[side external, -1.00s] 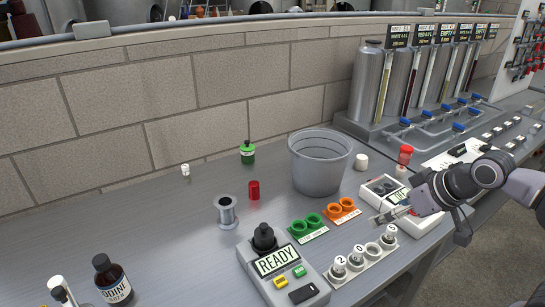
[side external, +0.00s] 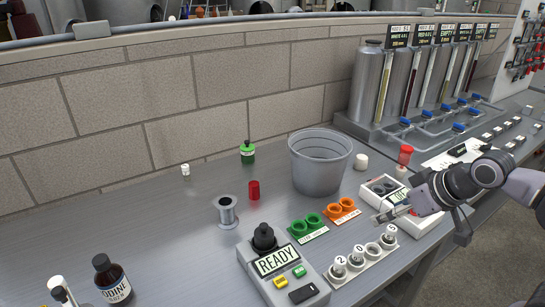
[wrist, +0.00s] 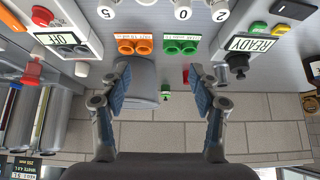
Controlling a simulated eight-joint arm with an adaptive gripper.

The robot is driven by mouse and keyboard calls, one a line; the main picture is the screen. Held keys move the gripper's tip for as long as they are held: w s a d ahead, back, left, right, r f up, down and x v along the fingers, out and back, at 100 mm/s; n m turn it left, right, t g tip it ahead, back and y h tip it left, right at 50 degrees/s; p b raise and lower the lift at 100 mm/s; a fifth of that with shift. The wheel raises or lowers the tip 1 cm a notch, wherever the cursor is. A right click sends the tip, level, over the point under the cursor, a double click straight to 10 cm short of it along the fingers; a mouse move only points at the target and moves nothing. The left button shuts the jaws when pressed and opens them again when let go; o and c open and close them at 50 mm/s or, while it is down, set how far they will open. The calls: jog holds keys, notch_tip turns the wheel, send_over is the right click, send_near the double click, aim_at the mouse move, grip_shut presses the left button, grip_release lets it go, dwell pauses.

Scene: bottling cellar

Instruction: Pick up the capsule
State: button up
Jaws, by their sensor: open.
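The capsule appears to be the small red cylinder (side external: 254,190), standing upright on the grey bench between a metal spool and a grey bucket. In the wrist view a small red piece (wrist: 186,76), likely the same capsule, shows just inside the right finger and is partly cut off by it. My gripper (side external: 382,217) is at the right, above the bench by the switch box, well apart from the capsule. In the wrist view my gripper (wrist: 160,70) has its two fingers wide apart with nothing held between them.
The grey bucket (side external: 318,170) stands right of the capsule, the metal spool (side external: 227,212) left of it. Green cups (side external: 307,224), orange cups (side external: 341,209) and the READY box (side external: 283,268) lie in front. A green bottle (side external: 248,153) stands behind.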

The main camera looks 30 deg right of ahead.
jog(key=w+a+r+g, duration=0.15)
jog(key=w+r, duration=0.35)
jog(key=w, duration=0.6)
jog(key=m+g+h, duration=0.1)
jog(key=m, duration=0.2)
send_over(255, 185)
jog(key=s, duration=0.3)
notch_tip(255, 185, down, 10)
jog(key=x, duration=0.3)
jog(key=a+x, duration=0.1)
jog(key=x, duration=0.1)
jog(key=shift+w+d+f, duration=0.1)
jog(key=shift+w+f, duration=0.05)
jog(key=shift+f, duration=0.15)
jog(key=shift+s+x, duration=0.15)
jog(key=shift+x, duration=1.3)
jog(key=shift+s+x, duration=0.2)
jog(key=shift+x, duration=1.2)
jog(key=shift+f, duration=0.15)
jog(key=c, duration=0.8)
